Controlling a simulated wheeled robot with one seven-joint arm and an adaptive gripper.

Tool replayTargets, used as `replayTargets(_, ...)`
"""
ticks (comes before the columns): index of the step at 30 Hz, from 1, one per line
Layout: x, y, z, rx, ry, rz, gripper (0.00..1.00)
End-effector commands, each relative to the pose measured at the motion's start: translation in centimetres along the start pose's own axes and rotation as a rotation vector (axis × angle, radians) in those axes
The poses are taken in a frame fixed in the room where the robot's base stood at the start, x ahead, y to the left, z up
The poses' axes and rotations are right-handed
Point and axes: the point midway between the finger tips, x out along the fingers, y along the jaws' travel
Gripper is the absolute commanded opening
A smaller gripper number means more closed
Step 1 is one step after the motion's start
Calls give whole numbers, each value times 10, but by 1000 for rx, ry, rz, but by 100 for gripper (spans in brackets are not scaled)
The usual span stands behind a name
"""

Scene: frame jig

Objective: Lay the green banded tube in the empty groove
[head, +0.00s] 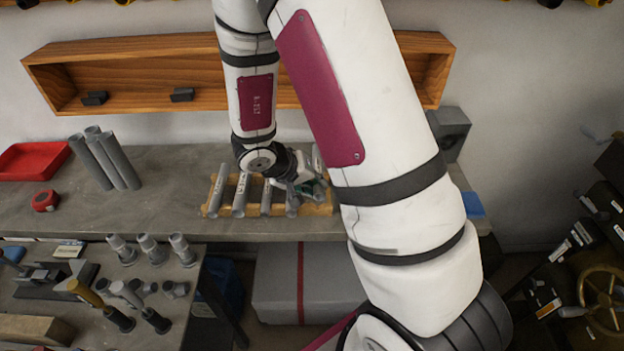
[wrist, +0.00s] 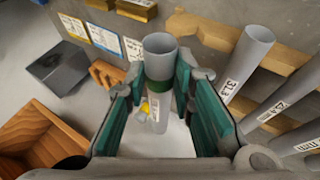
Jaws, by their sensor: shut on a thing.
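The green banded tube (wrist: 159,48) is grey, with a dark green band and a white label, and sits between the teal pads of my gripper (wrist: 160,82). My gripper is shut on it. In the head view my gripper (head: 306,186) is at the right part of the wooden frame jig (head: 229,208), partly hidden by my arm. The jig holds several grey tubes, one of them a labelled tube (wrist: 245,62) right of the held tube in the wrist view. Bare jig wood (wrist: 205,31) shows between them. The empty groove cannot be made out clearly.
Upright grey tubes (head: 108,160), a red tape measure (head: 45,200) and a red tray (head: 32,160) stand left on the bench (head: 160,215). A wooden shelf (head: 150,48) is on the wall behind. A grey box (head: 451,131) stands at the right.

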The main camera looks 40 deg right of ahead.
Motion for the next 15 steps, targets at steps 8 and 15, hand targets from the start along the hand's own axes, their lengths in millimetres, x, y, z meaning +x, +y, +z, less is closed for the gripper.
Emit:
replayTargets(8, 14, -10, 5, -3, 0, 0, 0)
replayTargets(15, 27, -17, 11, -2, 0, 1, 0)
